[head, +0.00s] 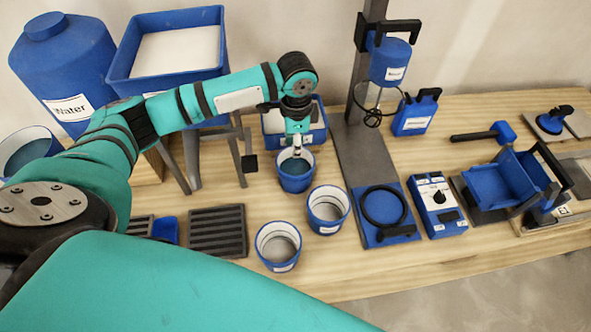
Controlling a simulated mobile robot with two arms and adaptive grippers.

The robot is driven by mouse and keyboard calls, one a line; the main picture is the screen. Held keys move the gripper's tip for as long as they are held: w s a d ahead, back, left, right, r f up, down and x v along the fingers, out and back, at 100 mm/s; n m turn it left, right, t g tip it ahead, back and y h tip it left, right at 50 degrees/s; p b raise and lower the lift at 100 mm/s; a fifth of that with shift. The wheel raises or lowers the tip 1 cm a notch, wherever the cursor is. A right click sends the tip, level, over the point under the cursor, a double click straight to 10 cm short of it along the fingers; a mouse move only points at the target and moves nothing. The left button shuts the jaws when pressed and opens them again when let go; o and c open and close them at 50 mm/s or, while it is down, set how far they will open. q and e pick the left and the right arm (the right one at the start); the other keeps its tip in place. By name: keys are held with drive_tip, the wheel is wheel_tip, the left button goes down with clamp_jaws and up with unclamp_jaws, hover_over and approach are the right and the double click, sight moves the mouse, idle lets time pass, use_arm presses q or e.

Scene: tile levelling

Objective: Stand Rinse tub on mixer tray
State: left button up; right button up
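Three blue tubs with white labels stand on the bench: a far one with bluish liquid (295,183), a middle one (327,225) and a near one (278,262). The labels are too small to read, so I cannot tell which is the Rinse tub. The mixer tray (367,235) is a blue square plate with a black ring (384,206) on it, at the foot of the mixer stand. No tub stands on it. My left gripper (297,152) points down at the far tub's rim; its fingers are too small to tell whether they grip. My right gripper is not in view.
The mixer column (363,100) with its blue head rises behind the tray. A control box (438,205) stands close on the tray's right. A blue bin (271,128) is behind the far tub, and a dark ribbed rack (218,230) lies left of the tubs.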

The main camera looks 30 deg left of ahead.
use_arm(q)
hover_over(297, 176)
wheel_tip(297, 176, down, 8)
drive_tip(key=shift+w+f+p, duration=0.1)
drive_tip(key=shift+f+p, duration=0.3)
drive_tip(key=shift+f, duration=2.85)
drive_tip(key=shift+c, duration=0.3)
clamp_jaws()
drive_tip(key=shift+r, duration=0.1)
